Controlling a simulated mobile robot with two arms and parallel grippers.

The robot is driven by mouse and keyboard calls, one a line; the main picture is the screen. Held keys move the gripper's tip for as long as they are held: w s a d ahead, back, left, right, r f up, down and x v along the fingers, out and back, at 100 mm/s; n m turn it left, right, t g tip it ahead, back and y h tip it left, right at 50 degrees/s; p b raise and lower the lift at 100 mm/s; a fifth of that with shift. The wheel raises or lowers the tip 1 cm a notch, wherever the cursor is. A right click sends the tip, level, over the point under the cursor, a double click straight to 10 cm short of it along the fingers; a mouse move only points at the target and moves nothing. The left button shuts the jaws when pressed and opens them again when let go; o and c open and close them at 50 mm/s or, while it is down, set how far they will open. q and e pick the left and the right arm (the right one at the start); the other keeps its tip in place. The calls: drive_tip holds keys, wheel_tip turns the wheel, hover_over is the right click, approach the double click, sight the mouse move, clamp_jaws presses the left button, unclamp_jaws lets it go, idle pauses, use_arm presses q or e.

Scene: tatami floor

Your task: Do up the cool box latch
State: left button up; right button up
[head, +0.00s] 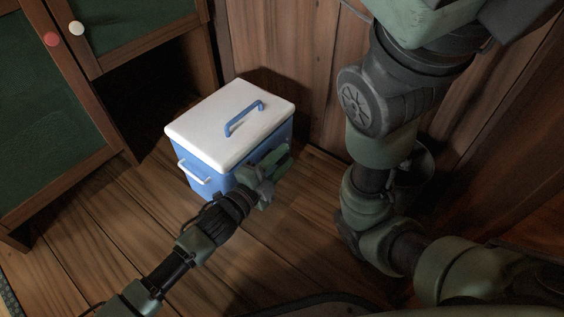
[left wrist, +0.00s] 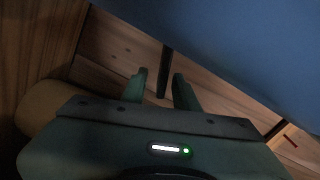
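The cool box (head: 205,172) is blue and stands on the wooden floor in the head view. Its white lid (head: 215,125) lies down on the body, with a blue handle on top. My left gripper (head: 268,180) is low at the box's near right side, covering part of it. The latch cannot be made out in the head view. In the left wrist view, the two fingers (left wrist: 160,90) are apart beside the blue box wall (left wrist: 240,45). A narrow dark strip shows between them; I cannot tell whether it is the latch. My right gripper is out of view.
A wooden cabinet (head: 105,155) with green panels stands at the left, and a wood-panelled wall (head: 300,60) is behind the box. My other arm fills the right side. The floor (head: 110,230) in front and left of the box is clear.

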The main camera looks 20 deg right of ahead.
use_arm(q)
clamp_jaws()
drive_tip(key=r+n+p, duration=0.1)
drive_tip(key=p, duration=0.1)
drive_tip(key=shift+w+p, duration=0.15)
drive_tip(key=shift+p, duration=0.2)
drive_tip(key=shift+f, duration=0.2)
unclamp_jaws()
drive_tip(key=shift+a, duration=0.1)
